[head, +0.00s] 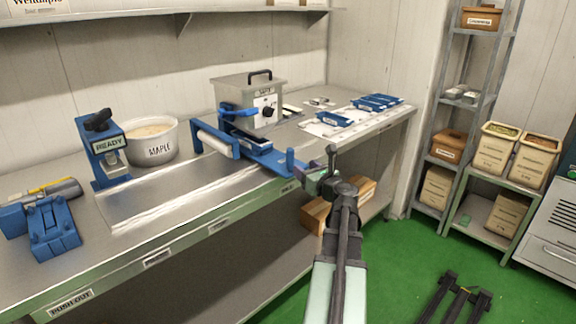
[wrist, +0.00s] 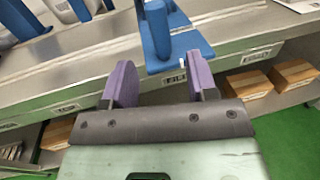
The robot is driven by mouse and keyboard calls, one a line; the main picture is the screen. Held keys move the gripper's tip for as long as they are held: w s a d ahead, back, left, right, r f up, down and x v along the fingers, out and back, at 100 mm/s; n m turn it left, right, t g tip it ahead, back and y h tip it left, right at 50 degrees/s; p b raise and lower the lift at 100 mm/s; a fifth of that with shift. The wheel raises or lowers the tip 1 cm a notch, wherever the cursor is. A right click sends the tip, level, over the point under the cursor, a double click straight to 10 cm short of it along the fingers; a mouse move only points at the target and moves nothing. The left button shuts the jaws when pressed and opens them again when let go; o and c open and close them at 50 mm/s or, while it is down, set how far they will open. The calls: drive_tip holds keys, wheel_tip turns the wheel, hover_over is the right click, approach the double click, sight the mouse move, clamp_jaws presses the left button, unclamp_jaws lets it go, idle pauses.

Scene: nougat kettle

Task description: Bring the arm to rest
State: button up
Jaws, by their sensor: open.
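My gripper (head: 316,178) is in front of the bench's front edge in the head view, near the right end of the blue fixture (head: 268,158). In the wrist view my gripper (wrist: 160,64) shows two purple fingers spread apart with nothing between them. An upright blue post of the fixture (wrist: 157,30) stands beyond the fingertips; I cannot tell the exact gap. My arm reaches up from the lower middle of the head view.
The steel bench (head: 180,205) holds a grey kettle box (head: 262,98), a MAPLE tub (head: 150,140), a blue READY stand (head: 108,150) and blue trays (head: 376,102). Cardboard boxes (head: 315,214) sit on its lower shelf. A rack (head: 452,110) stands right. Green floor (head: 400,265) is partly clear.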

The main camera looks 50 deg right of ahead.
drive_tip(key=w+a+f+n+g+y, duration=0.1)
drive_tip(key=a+f+n+g+y, duration=0.5)
drive_tip(key=a+n, duration=0.5)
drive_tip(key=w+a+f+n+g+y, duration=0.1)
drive_tip(key=a+f+n+g+y, duration=0.15)
drive_tip(key=a+f+n, duration=0.8)
drive_tip(key=s+a+n+g+h, duration=0.25)
drive_tip(key=a+n+g, duration=0.65)
drive_tip(key=a+n, duration=0.8)
drive_tip(key=a+n+p, duration=0.1)
drive_tip(key=a, duration=1.1)
wheel_tip(320, 180, up, 13)
drive_tip(key=p, duration=1.2)
drive_tip(key=shift+w+d+h+p, duration=0.25)
drive_tip(key=shift+w+h+p, duration=0.1)
drive_tip(key=shift+h+p, duration=0.05)
